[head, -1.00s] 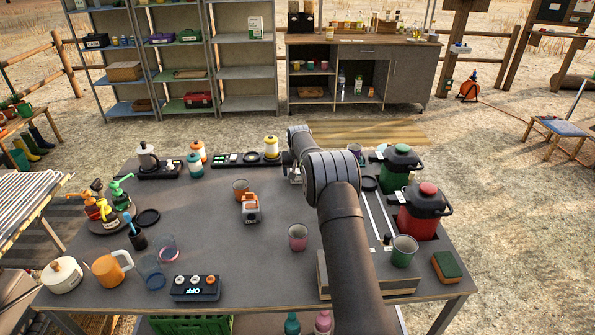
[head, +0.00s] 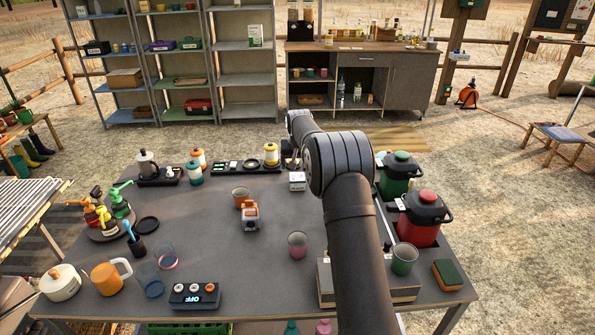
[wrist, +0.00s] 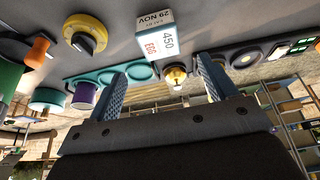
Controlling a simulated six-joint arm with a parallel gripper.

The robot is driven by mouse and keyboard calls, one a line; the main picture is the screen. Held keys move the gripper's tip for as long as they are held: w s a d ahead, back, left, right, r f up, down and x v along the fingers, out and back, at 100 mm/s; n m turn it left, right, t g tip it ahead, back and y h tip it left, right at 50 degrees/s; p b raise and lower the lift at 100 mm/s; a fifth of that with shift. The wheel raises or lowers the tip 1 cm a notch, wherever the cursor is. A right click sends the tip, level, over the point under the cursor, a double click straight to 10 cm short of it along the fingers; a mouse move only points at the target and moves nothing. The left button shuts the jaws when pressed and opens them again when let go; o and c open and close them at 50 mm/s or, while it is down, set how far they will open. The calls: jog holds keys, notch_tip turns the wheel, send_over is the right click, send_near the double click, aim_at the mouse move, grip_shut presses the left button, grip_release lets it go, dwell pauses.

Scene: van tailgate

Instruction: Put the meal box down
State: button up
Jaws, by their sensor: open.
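The meal box (head: 297,181) is a small white carton standing on the table towards its far side, just left of my arm in the head view. In the wrist view the meal box (wrist: 155,36) shows printed faces reading "EGG", "450" and "29 NOV". My gripper (wrist: 162,68) has its two fingers spread with nothing held between them. The box is beyond the fingertips and apart from them. In the head view my fingers are hidden or too small to make out.
Green (head: 399,174) and red (head: 424,217) jugs stand right. The table's middle is mostly clear.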

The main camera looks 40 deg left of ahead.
aim_at(297, 176)
jog(key=shift+v, duration=1.05)
jog(key=x, duration=1.2)
jog(key=shift+r, duration=1)
jog(key=shift+f, duration=0.15)
